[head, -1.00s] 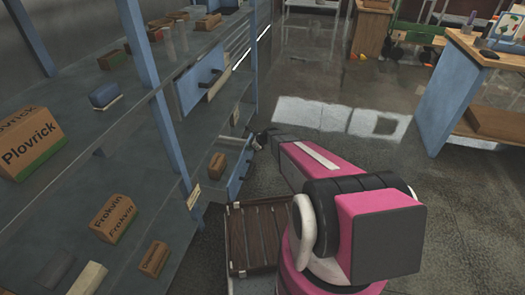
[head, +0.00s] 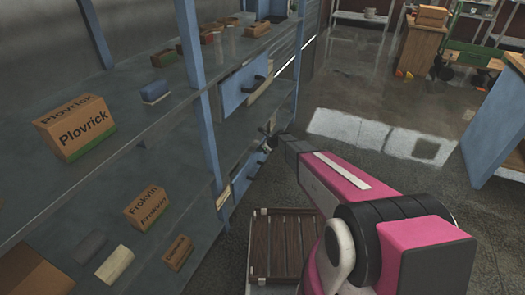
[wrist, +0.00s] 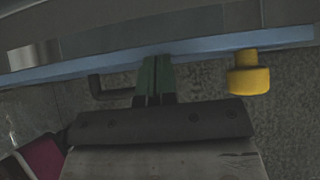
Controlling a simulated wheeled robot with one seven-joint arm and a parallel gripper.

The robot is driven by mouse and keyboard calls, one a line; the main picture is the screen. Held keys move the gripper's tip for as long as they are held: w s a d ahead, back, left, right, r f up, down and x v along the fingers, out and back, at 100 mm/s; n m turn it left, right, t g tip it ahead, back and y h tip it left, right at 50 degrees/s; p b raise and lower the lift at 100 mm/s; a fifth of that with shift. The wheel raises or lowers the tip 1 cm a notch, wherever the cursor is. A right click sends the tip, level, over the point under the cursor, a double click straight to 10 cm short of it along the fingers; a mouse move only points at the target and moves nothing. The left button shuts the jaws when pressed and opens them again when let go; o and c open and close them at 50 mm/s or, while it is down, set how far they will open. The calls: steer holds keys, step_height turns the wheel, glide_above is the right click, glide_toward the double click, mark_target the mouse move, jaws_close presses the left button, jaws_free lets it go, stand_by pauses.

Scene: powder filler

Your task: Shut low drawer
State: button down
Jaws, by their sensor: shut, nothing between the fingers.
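The low drawer (head: 247,172) is a blue-fronted drawer in the shelf unit, partly hidden behind the blue post and my arm. In the wrist view, a blue edge, probably the drawer's front (wrist: 205,45), runs across the picture, with a dark handle (wrist: 108,92) on its near side. My gripper (head: 268,140) is at this front in the head view. In the wrist view the green fingers of my gripper (wrist: 154,66) are shut and empty. Their tips meet the blue edge, just right of the handle; I cannot tell whether they press on it.
An upper blue drawer (head: 240,90) with a dark handle stands above, seemingly pulled out. A yellow knob (wrist: 249,74) is right of my fingers. Cardboard boxes (head: 76,128) stand on the shelves.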

steer(key=shift+a, duration=0.15)
steer(key=d+f+v, duration=0.2)
steer(key=v, duration=1.1)
steer(key=shift+s, duration=0.35)
steer(key=s+d+r+n+g+h, duration=0.1)
steer(key=s+d+r+n+h, duration=0.1)
steer(key=s+d+r+n, duration=0.2)
steer(key=s+d+r+n+g+h, duration=0.1)
steer(key=s+d+r+n+h, duration=0.2)
steer(key=s+n, duration=0.8)
steer(key=s+d+r+n+g+h, duration=0.1)
steer(key=s+d+r+n+h, duration=0.2)
steer(key=s+d+r+n, duration=0.3)
steer(key=s+r+n, duration=0.1)
steer(key=s+r, duration=0.3)
steer(key=s, duration=0.5)
steer(key=shift+s+d+r+g, duration=0.2)
steer(key=shift+s+d+g, duration=0.05)
steer(key=shift+g, duration=0.05)
steer(key=c, duration=1.8)
jaws_free()
